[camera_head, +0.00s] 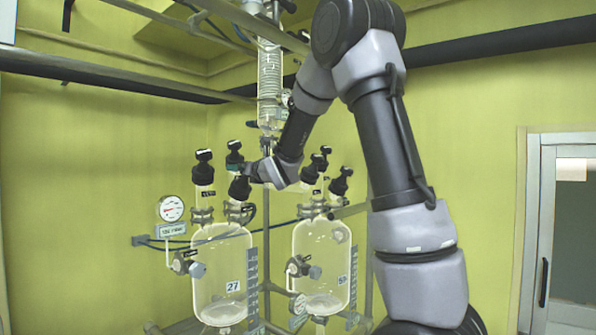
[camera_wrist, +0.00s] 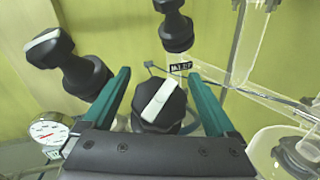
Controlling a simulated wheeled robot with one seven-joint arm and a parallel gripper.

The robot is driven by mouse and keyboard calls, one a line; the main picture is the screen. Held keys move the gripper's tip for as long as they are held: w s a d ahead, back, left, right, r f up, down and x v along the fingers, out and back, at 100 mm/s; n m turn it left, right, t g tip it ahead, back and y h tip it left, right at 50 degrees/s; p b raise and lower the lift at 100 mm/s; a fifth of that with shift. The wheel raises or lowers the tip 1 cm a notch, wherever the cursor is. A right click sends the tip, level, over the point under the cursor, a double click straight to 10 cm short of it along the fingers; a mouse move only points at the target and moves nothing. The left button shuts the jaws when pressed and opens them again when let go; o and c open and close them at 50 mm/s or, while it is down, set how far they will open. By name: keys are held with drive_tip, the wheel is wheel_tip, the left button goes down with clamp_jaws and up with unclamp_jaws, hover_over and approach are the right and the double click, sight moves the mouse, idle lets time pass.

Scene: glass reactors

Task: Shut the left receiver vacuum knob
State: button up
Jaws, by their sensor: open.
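The left receiver is a clear glass vessel marked 27 (camera_head: 222,270), with several black-topped valves above it. In the wrist view, a black ribbed knob with a white bar handle (camera_wrist: 160,100) sits between the two green fingers of my gripper (camera_wrist: 162,97). The fingers are open, one on each side of the knob, with a gap to it. The white bar slants from lower left to upper right. In the head view my gripper (camera_head: 243,172) is over the left vessel's right-hand knob (camera_head: 240,188). The knob's lower part is hidden by my gripper body.
Two more black knobs stand close by: one at left (camera_wrist: 68,60), one beyond (camera_wrist: 176,28). A label (camera_wrist: 181,66) is too small to read surely. A gauge (camera_head: 171,208) is left of the vessel. The right vessel (camera_head: 322,265) and glass column (camera_head: 270,85) stand near.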

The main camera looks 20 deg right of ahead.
drive_tip(key=shift+n+g+y, duration=0.4)
drive_tip(key=shift+n+y, duration=0.8)
drive_tip(key=shift+s+n+y, duration=0.3)
drive_tip(key=shift+n+y, duration=0.1)
drive_tip(key=shift+n, duration=0.1)
drive_tip(key=v, duration=1)
drive_tip(key=w+d+m+g+h, duration=0.9)
drive_tip(key=d+m+h, duration=0.4)
drive_tip(key=m, duration=0.6)
drive_tip(key=shift+w+d+r+m+h, duration=0.2)
drive_tip(key=shift+w+d+m+h, duration=0.15)
drive_tip(key=shift+w+d, duration=0.25)
drive_tip(key=shift+s, duration=0.1)
